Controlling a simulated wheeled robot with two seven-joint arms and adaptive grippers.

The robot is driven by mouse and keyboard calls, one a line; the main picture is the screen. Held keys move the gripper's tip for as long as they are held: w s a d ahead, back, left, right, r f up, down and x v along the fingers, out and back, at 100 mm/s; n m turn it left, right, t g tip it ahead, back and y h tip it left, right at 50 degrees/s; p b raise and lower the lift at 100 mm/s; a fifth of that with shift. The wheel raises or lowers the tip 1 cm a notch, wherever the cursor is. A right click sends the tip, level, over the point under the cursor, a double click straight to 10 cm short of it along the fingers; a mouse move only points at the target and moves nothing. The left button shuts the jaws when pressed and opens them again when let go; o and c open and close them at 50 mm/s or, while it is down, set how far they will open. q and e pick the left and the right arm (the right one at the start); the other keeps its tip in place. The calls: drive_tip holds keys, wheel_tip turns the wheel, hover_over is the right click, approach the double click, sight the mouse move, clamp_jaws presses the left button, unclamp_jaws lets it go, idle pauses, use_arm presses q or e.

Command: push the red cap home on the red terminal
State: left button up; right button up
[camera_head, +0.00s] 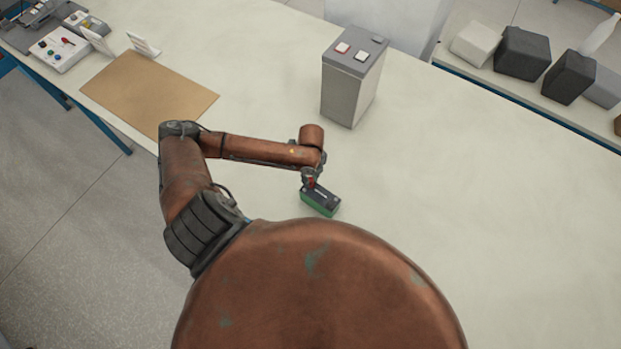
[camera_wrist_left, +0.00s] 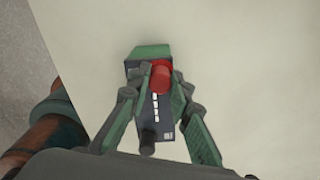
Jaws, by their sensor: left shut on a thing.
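The battery (camera_head: 322,202), dark on top with a green lower part, lies on the pale table in front of me. In the left wrist view the battery (camera_wrist_left: 150,52) has a white dashed strip on its top and a black post or cap (camera_wrist_left: 147,142) at the near end. My left gripper (camera_head: 310,182) is above the battery's far end. In the left wrist view the left gripper (camera_wrist_left: 161,76) is shut on the red cap (camera_wrist_left: 160,80). The red terminal is hidden beneath the cap, and I cannot tell how far down the cap sits. My right gripper is out of view.
A grey box (camera_head: 350,95) with red and white buttons stands behind the battery. A brown mat (camera_head: 145,95) lies at the left, with a control panel (camera_head: 62,48) beyond it. Dark blocks (camera_head: 522,52) stand on a back-right bench. The table's right side is clear.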

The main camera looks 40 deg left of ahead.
use_arm(q)
drive_tip(key=shift+f, duration=0.2)
drive_tip(key=o, duration=0.8)
drive_tip(key=shift+o, duration=0.5)
drive_tip(key=o, duration=0.4)
drive_tip(key=shift+o, duration=0.2)
drive_tip(key=shift+r, duration=0.15)
drive_tip(key=shift+r+p, duration=3.4)
drive_tip(key=shift+p, duration=0.65)
